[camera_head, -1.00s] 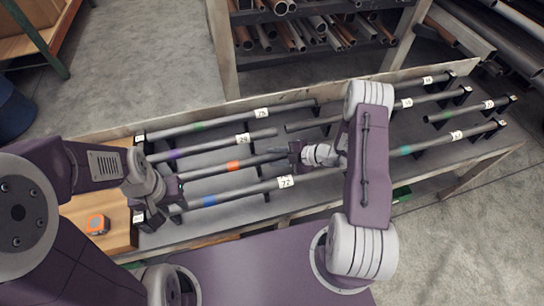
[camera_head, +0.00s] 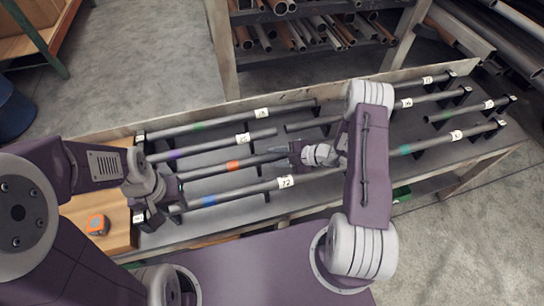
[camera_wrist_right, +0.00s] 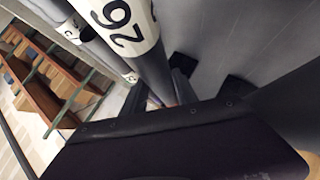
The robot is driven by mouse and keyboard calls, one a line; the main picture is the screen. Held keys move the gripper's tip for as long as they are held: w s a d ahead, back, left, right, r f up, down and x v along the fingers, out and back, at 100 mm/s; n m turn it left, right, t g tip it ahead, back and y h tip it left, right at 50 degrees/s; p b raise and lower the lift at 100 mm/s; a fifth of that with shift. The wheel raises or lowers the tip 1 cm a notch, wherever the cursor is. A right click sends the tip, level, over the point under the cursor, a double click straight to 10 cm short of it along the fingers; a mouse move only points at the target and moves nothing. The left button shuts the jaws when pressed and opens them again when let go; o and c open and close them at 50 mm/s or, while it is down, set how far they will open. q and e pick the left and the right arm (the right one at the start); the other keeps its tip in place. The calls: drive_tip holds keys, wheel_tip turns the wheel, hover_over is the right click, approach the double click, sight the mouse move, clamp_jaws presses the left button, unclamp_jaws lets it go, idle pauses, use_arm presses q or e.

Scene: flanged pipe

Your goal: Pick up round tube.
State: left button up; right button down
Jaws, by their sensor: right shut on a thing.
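A grey round tube with an orange band (camera_head: 236,165) lies in the rack among similar tubes, below the purple-banded one. My right gripper (camera_head: 284,156) is shut on the right end of this tube. In the right wrist view, a grey tube with a white number label (camera_wrist_right: 122,22) runs down between the dark fingers (camera_wrist_right: 168,92); its lower end is hidden by my gripper. My left gripper (camera_head: 168,190) is at the left end of the orange-banded tube. Its fingers are small and dark against the rack, so their opening is unclear.
Neighbouring tubes with green (camera_head: 198,127), purple (camera_head: 176,154) and blue (camera_head: 209,201) bands lie close by. More tubes, one with a teal band (camera_head: 405,150), lie to the right. A tape measure (camera_head: 97,225) is on the wooden board. A pipe shelf (camera_head: 310,50) stands behind.

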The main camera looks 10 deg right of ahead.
sight(276, 156)
drive_tip(key=shift+r, duration=0.1)
drive_tip(key=shift+w+r, duration=0.2)
drive_tip(key=shift+r, duration=0.45)
drive_tip(key=r, duration=0.3)
drive_tip(key=shift+s+d, duration=0.15)
drive_tip(key=shift+s, duration=0.1)
drive_tip(key=s+d+r+p, duration=0.1)
drive_tip(key=s+d+r, duration=0.5)
drive_tip(key=s, duration=0.3)
drive_tip(key=shift+d+r, duration=0.3)
